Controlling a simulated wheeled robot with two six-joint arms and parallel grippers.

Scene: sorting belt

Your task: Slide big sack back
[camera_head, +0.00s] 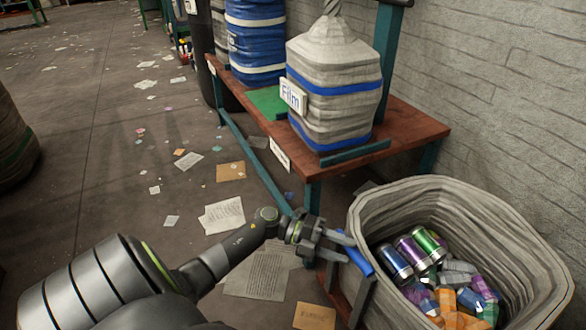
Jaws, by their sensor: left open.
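A big open grey sack (405,203) stands at the lower right, with several cans and crumpled pieces inside. A blue strap or handle (360,262) sits at its left side. My left gripper (346,248) is open, with its fingers pointing right at the sack's left side, close to the blue handle. I cannot tell whether the fingers touch the handle. The sack's lower part is cut off by the picture edge. My right gripper is not in view.
A wooden bench (400,131) with green legs stands behind the sack, holding a tied grey sack (335,70) labelled "Film". Blue sacks (255,35) stand farther back. A brick wall (500,80) bounds the right. Scattered papers (224,215) lie on the open floor at left.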

